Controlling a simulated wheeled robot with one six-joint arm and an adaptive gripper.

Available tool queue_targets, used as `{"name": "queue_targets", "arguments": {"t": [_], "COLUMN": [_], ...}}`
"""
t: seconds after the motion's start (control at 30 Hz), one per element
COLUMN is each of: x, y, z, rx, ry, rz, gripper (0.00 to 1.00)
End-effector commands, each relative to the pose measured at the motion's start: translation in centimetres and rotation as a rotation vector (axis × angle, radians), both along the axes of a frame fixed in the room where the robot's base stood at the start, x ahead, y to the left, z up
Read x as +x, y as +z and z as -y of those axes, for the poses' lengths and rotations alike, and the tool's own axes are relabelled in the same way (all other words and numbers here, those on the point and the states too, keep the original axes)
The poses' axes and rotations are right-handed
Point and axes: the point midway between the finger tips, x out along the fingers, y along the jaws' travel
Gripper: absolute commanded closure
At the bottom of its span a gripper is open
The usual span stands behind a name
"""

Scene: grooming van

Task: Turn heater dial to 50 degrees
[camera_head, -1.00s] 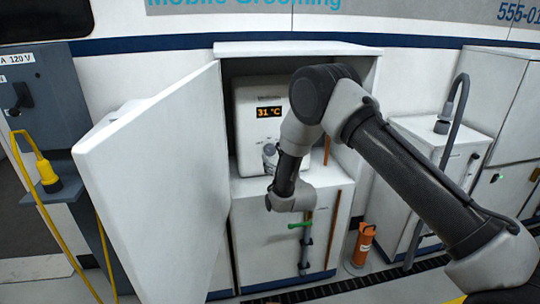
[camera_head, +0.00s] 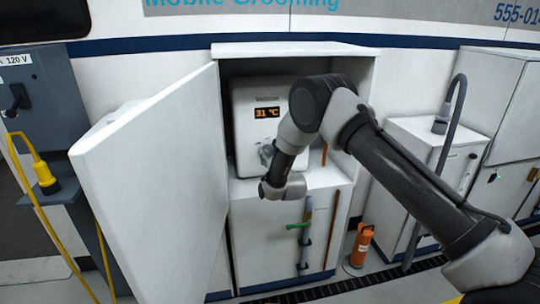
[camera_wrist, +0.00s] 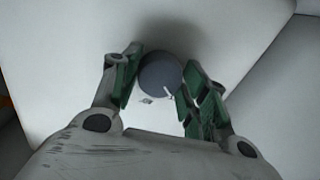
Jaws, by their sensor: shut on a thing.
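The white heater (camera_head: 248,100) stands inside the open cabinet, and its orange display (camera_head: 267,113) reads 31 °C. The heater dial (camera_wrist: 160,75) is a round grey knob with a pale pointer mark at its lower right in the wrist view. My gripper (camera_wrist: 153,82) is shut on the dial, with a green-padded finger on each side of it. In the head view my gripper (camera_head: 267,155) is in front of the lower part of the heater, and the dial is hidden behind it and my wrist.
The cabinet door (camera_head: 150,180) stands wide open left of my arm. A green-handled valve (camera_head: 298,226) on a pipe is below. An orange cylinder (camera_head: 361,245) stands on the floor to the right. A yellow cable (camera_head: 40,190) hangs at the left.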

Motion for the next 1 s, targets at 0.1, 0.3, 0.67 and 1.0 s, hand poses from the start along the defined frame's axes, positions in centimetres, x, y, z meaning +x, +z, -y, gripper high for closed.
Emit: {"name": "queue_targets", "arguments": {"t": [0.1, 0.3, 0.67, 1.0], "x": [0.01, 0.0, -0.01, -0.02], "y": [0.01, -0.02, -0.07, -0.19], "z": [0.02, 0.01, -0.03, -0.07], "rx": [0.003, 0.044, 0.285, 0.597], "ry": [0.0, -0.001, 0.0, -0.001], "rz": [-0.001, -0.012, -0.082, -0.171], "gripper": [0.8, 0.8, 0.8, 0.8]}}
